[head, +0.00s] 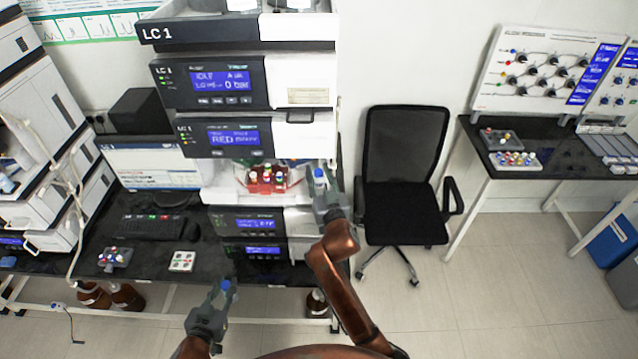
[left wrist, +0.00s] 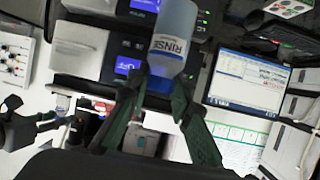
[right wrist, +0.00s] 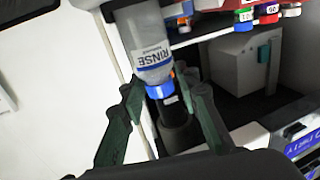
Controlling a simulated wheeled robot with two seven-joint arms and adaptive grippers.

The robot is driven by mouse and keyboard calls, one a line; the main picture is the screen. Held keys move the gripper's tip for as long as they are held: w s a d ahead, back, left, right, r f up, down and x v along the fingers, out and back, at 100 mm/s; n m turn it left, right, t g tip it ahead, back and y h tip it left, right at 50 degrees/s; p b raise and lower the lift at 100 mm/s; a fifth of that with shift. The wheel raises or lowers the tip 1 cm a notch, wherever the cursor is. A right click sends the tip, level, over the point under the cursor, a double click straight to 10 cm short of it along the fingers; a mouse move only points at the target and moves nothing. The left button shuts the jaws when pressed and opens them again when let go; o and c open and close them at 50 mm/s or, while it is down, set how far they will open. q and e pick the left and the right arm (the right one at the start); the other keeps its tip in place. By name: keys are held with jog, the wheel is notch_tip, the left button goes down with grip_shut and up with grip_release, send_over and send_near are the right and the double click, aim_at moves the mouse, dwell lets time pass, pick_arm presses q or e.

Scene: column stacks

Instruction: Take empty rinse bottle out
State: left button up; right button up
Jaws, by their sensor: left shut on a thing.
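My left gripper (head: 223,292) is shut on a rinse bottle with a blue cap (head: 226,285), held in front of the bench. In the left wrist view this held bottle (left wrist: 174,35) is pale with a RINSE label, between the fingers. My right gripper (head: 323,192) is at the right side of the LC stack. In the right wrist view a second rinse bottle (right wrist: 143,40), clear grey with a blue cap, stands between its open fingers. This bottle's cap also shows in the head view (head: 319,173). Its base is hidden, and I cannot tell its liquid level.
The LC stack (head: 298,80) rises above the bench (head: 205,262). Red-racked vials (head: 266,178) sit in its open bay, close to the right gripper. A keyboard (head: 152,228) and small vial trays (head: 181,262) lie to the left. A black chair (head: 405,185) stands to the right.

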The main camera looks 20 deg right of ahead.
jog(key=c, duration=0.6)
jog(key=shift+r, duration=0.1)
